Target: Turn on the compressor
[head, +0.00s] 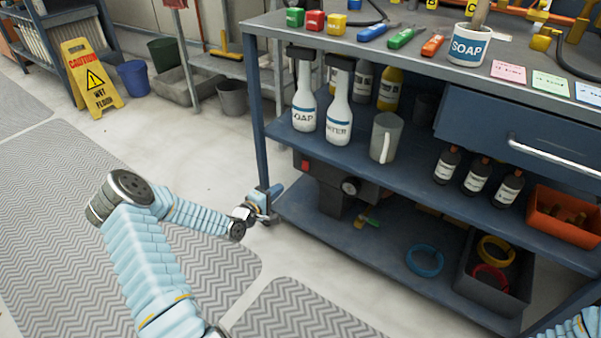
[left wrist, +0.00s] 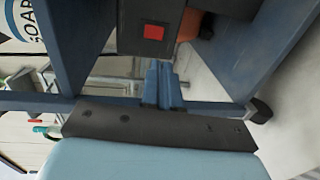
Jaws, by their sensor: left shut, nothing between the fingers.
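The compressor (head: 335,185) is a dark unit with a round gauge, on the bottom shelf of the blue workbench at its left end. Its red switch (head: 305,165) faces the left end of the bench. In the left wrist view the red switch (left wrist: 153,32) sits on a dark face of the compressor (left wrist: 130,42), near the top of the picture. My left gripper (head: 277,190) is shut and empty, low beside the bench's left front leg. Its closed blue fingers show in the left wrist view (left wrist: 162,68), apart from the switch in the picture. My right gripper is out of view.
The bench's upright leg (head: 256,115) and middle shelf (head: 285,135) stand close to my left gripper. A yellow wet-floor sign (head: 90,80) stands back left. Matted floor at left is clear.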

